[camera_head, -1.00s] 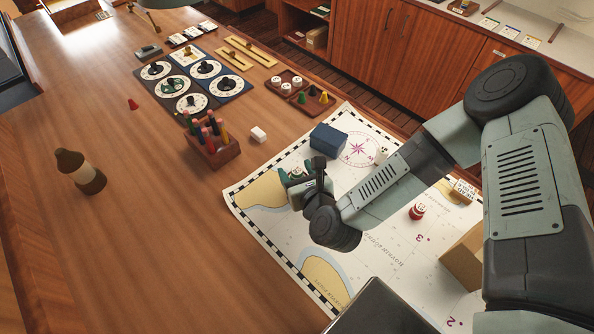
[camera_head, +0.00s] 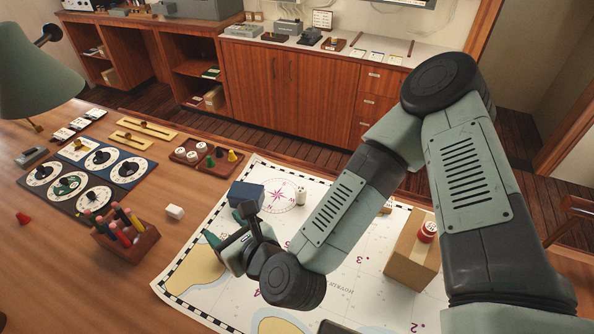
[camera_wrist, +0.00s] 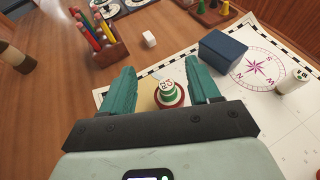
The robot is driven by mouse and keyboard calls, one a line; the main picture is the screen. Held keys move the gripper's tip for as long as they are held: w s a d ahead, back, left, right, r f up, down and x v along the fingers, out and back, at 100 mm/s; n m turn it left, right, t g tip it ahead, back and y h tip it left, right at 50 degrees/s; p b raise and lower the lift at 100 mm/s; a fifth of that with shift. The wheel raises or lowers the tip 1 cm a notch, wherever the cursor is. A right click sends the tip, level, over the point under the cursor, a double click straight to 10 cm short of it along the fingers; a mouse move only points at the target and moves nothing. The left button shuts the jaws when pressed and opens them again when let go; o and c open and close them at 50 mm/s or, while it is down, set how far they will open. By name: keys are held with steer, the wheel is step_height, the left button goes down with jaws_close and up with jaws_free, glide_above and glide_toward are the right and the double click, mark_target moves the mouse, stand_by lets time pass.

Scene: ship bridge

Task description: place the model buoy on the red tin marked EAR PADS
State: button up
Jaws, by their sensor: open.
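In the wrist view a small green and white piece (camera_wrist: 168,90), apparently the model buoy, stands upright on a round red base. Its white top carries a short red-brown marking. I cannot tell whether the red base is its own or a separate tin. My gripper (camera_wrist: 163,81) is open, with one teal finger on each side of the piece; I cannot tell whether either touches it. In the head view my gripper (camera_head: 229,232) is low over the chart and hides the piece. A small red cylinder with a white top (camera_head: 427,232) appears on the cardboard box; EAR PADS is not legible anywhere.
The cardboard box (camera_head: 408,262) stands on the chart (camera_head: 330,284) beside my arm. A blue box (camera_head: 246,194) and a white lettered cylinder (camera_head: 301,196) stand near the gripper. A pen holder (camera_head: 130,241) and a white block (camera_head: 174,212) lie left. Bare chart shows around the compass rose.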

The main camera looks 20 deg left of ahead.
steer(key=w+d+r+n+h, duration=0.4)
steer(key=w+d+r+n, duration=0.25)
steer(key=d+n, duration=0.3)
steer(key=w+d+r+n+h, duration=0.45)
steer(key=w+d+n, duration=0.35)
steer(key=d, duration=0.2)
steer(key=s+d+r+n+h, duration=0.3)
steer(key=s+d+r+h, duration=0.1)
steer(key=d+r, duration=0.85)
steer(key=s+d+r+n, duration=0.2)
steer(key=s+d+r, duration=0.4)
steer(key=s, duration=0.4)
steer(key=shift+d+r, duration=0.2)
steer(key=shift+r, duration=0.4)
